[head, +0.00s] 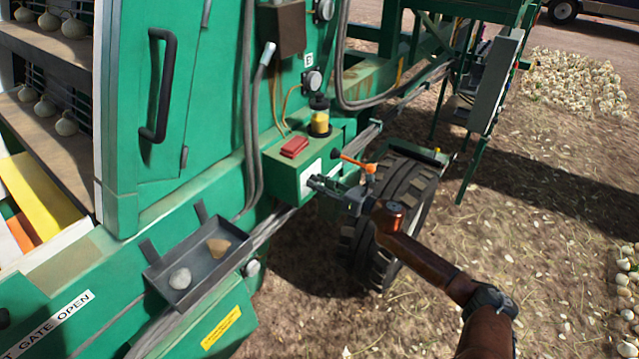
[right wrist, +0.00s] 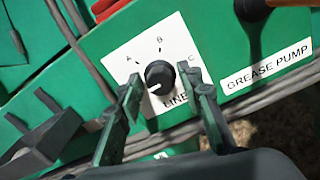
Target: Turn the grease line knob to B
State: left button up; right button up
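The grease line knob (right wrist: 159,75) is a round black knob on a white label plate (right wrist: 124,72) marked A, B and C, with B at the top. A white mark shows on the knob's lower-left edge, not facing B. My right gripper (right wrist: 161,77) is open, one fingertip on each side of the knob; I cannot tell whether either touches it. In the head view my right gripper (head: 314,182) is at the front of the green grease box (head: 283,172) and hides the knob. My left gripper is not in view.
A lever with an orange handle (head: 352,161) stands just right of the knob, by the GREASE PUMP label (right wrist: 267,68). A grey tray (head: 213,275) sits lower left, a tyre (head: 407,190) behind my gripper.

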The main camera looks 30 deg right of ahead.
grip_shut()
jog(key=shift+m, duration=0.3)
jog(key=m+p, duration=0.2)
jog(key=m, duration=0.2)
jog(key=shift+r+m+p, duration=0.15)
jog(key=shift+m+p, duration=0.15)
jog(key=shift+p, duration=0.05)
jog(key=m+p, duration=0.3)
jog(key=m, duration=0.3)
jog(key=shift+d, duration=0.1)
jog(key=m+p, duration=0.4)
jog(key=m, duration=0.2)
jog(key=shift+m, duration=0.4)
jog(key=m+p, duration=0.2)
jog(key=m, duration=0.1)
jog(key=shift+f+m+p, duration=0.25)
jog(key=shift+m+p, duration=0.4)
jog(key=shift+m, duration=0.65)
